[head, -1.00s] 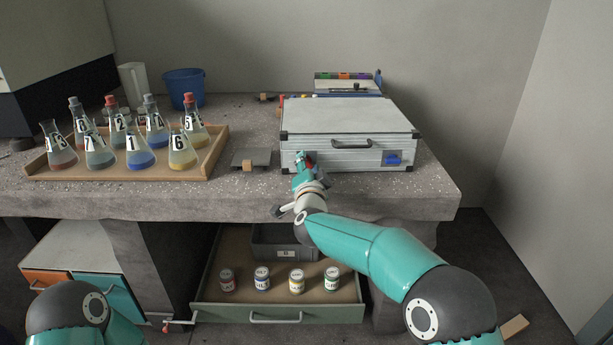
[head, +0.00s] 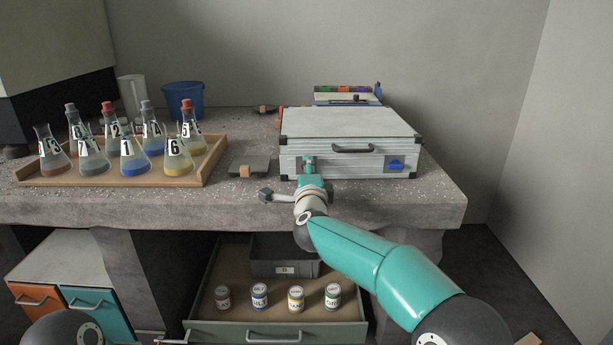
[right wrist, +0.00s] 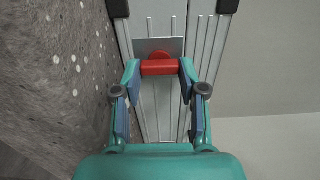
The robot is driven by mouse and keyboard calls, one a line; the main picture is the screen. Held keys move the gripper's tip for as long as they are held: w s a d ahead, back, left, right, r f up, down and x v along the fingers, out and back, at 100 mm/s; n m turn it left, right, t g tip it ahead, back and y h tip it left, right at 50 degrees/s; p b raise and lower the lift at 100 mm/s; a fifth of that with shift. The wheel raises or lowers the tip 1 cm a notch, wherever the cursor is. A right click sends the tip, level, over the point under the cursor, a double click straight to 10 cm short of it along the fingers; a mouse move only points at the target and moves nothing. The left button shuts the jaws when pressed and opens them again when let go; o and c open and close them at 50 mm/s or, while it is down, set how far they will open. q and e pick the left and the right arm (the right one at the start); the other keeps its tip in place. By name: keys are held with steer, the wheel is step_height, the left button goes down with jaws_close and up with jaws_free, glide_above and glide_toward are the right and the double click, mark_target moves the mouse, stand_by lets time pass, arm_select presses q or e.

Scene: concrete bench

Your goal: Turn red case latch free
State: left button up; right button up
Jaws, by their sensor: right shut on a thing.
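The silver case (head: 345,128) lies closed on the bench, its handle facing me. The red latch (right wrist: 158,68) is on the left of its front face. In the right wrist view it is a red bar set crosswise on a small metal plate. My right gripper (right wrist: 159,75) is shut on the red latch, one finger at each end of the bar. In the head view the fingers hide most of the latch. The blue latch (head: 397,164) is on the right of the case front, apart from my gripper. My left gripper is out of view.
A wooden tray (head: 195,178) of numbered flasks stands on the left of the bench (head: 235,208). A grey plate (head: 250,164) lies between tray and case. An open drawer (head: 345,330) with several jars is below. The bench right of the case is clear.

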steer(key=shift+d+f, duration=0.15)
steer(key=shift+f, duration=0.2)
steer(key=o, duration=1.1)
steer(key=shift+o, duration=0.2)
steer(key=shift+s, duration=0.15)
steer(key=shift+s, duration=0.5)
steer(key=s, duration=0.6)
steer(key=shift+s+r, duration=0.25)
steer(key=shift+s, duration=0.1)
steer(key=shift+s+d, duration=0.1)
